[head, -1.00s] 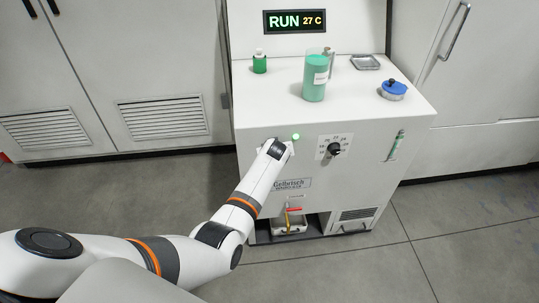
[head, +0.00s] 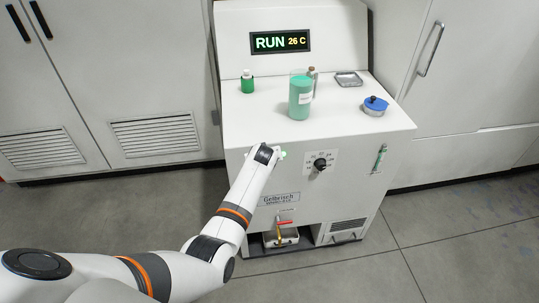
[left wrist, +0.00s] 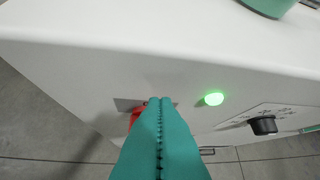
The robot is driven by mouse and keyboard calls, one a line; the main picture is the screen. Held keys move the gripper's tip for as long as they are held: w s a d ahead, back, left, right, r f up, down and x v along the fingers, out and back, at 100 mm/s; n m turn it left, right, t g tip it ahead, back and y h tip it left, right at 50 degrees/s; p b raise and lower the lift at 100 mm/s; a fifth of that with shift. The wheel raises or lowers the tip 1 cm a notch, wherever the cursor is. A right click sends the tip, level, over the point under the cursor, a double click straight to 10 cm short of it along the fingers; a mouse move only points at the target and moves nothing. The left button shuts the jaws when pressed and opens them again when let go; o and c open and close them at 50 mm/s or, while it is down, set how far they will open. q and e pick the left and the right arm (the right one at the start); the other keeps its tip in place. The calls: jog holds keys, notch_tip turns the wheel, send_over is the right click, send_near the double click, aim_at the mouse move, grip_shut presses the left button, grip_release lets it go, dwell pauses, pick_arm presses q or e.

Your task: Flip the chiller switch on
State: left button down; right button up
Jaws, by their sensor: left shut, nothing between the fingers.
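The white chiller (head: 345,195) stands ahead, its display (head: 281,41) reading RUN 26 C. Its round indicator lamp (head: 283,154) glows green, and the lamp also shows in the left wrist view (left wrist: 213,98). The red switch (left wrist: 134,116) sits on a grey plate (left wrist: 124,104) left of the lamp, partly hidden behind my fingers. My left gripper (left wrist: 160,100) is shut and empty, its teal fingertips in front of the plate, beside the red part. I cannot tell whether they touch. In the head view my wrist hides the switch. My right gripper is out of view.
A black dial (head: 320,164) is right of the lamp. On the chiller top stand a green bottle (head: 247,85), a teal container (head: 300,100), a metal tray (head: 348,79) and a blue-lidded jar (head: 375,105). A red-handled tap (head: 284,223) is low on the front.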

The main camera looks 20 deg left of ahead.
pick_arm(q)
jog(key=d+v, duration=0.1)
jog(key=v, duration=0.7)
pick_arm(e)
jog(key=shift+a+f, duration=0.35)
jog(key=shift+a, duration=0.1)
pick_arm(q)
jog(key=shift+r, duration=0.1)
jog(key=shift+s+d, duration=0.1)
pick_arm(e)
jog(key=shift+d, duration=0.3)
